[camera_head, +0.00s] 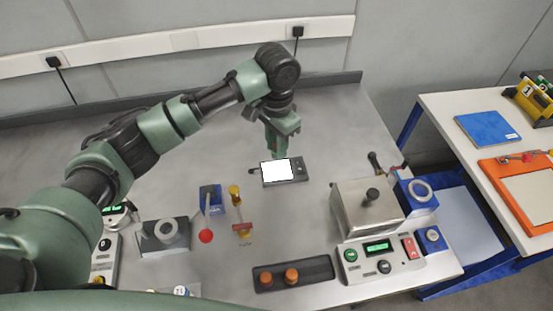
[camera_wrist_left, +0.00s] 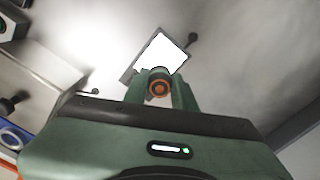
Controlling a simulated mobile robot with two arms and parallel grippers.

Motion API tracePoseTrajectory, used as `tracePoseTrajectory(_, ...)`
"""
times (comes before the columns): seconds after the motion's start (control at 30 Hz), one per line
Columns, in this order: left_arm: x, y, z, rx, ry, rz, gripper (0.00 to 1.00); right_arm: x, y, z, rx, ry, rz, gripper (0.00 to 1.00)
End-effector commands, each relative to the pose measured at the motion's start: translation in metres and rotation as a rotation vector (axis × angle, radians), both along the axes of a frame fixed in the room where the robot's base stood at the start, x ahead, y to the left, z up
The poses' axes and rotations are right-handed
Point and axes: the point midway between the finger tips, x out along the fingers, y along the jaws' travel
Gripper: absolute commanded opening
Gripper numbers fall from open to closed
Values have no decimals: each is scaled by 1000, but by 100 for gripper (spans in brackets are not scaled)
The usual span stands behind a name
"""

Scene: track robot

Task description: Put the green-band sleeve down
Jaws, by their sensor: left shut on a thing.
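My left gripper (camera_head: 273,150) points down over the back middle of the bench, just above or behind a small dark device with a bright white top (camera_head: 276,171). In the left wrist view my left gripper (camera_wrist_left: 160,90) is shut on a small round piece, the sleeve (camera_wrist_left: 158,88), which shows a copper-orange ring at its near end. No green band can be made out on it. The white-topped device (camera_wrist_left: 162,52) lies beyond the fingertips there; I cannot tell whether the sleeve touches it. My right gripper is not in view.
A dark tray (camera_head: 323,268) with two orange-brown pieces lies at the front. A metal box with a knob (camera_head: 367,212) and a control panel (camera_head: 380,260) stand to its right. A blue stand with a red-ball lever (camera_head: 209,198) is left of centre. Bare bench lies right of the white-topped device.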

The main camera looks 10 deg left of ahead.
Motion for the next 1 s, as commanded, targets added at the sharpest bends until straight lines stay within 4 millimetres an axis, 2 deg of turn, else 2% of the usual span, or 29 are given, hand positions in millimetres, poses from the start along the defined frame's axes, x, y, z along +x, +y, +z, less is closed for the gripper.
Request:
tracePoseTrajectory(0.2, -1, 0, -20, 1, 3, 0, 0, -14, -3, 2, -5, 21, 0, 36)
tracePoseTrajectory(0.4, -1, 0, -54, 0, 2, 1, 0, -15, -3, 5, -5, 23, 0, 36)
tracePoseTrajectory(0.5, 0, 0, -63, 0, 0, 1, 0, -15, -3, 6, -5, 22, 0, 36)
tracePoseTrajectory(0.9, 0, 0, -67, 0, 0, 0, 0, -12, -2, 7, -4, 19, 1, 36)
tracePoseTrajectory(0.93, 0, 0, -67, 0, 0, 0, 35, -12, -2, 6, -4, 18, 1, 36)
tracePoseTrajectory(1.0, 0, 0, -67, 1, -1, 0, 48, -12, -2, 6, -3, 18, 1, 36)
